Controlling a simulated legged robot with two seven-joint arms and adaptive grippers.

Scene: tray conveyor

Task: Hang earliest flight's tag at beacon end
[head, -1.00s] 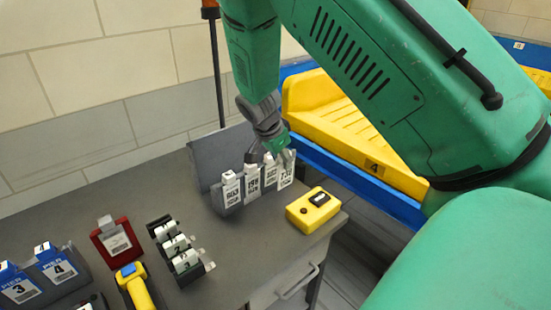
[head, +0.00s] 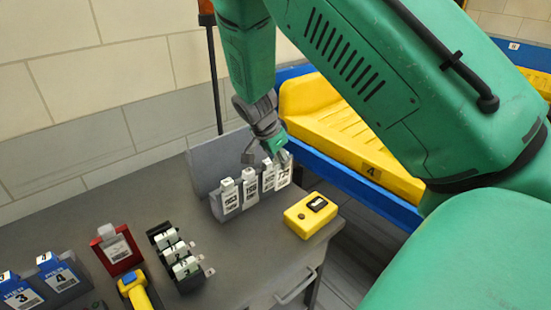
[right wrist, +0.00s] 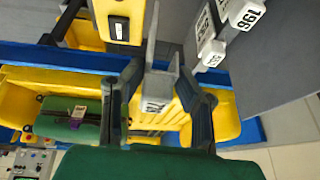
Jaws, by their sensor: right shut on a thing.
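A dark rack (head: 222,214) on the grey bench holds a row of upright white tags with printed codes. The leftmost tag (head: 229,197) and its neighbour (head: 250,188) show clearly. My right gripper (head: 276,152) is at the right end of the row, shut on the rightmost tag (head: 284,173). In the right wrist view a white label (right wrist: 153,106) shows between the fingers, its digits unreadable. A tag marked 196 (right wrist: 248,15) and another tag (right wrist: 212,53) stand beside it. Whether the held tag is clear of the rack cannot be told. My left gripper is not in view.
An orange beacon pole (head: 217,80) stands behind the bench. A yellow box (head: 311,215) sits right of the rack. Dark number holder (head: 178,256), red holder (head: 117,250), yellow scanner (head: 135,288) and blue pier holders (head: 60,275) are left. A yellow tray (head: 330,125) lies on the blue conveyor behind.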

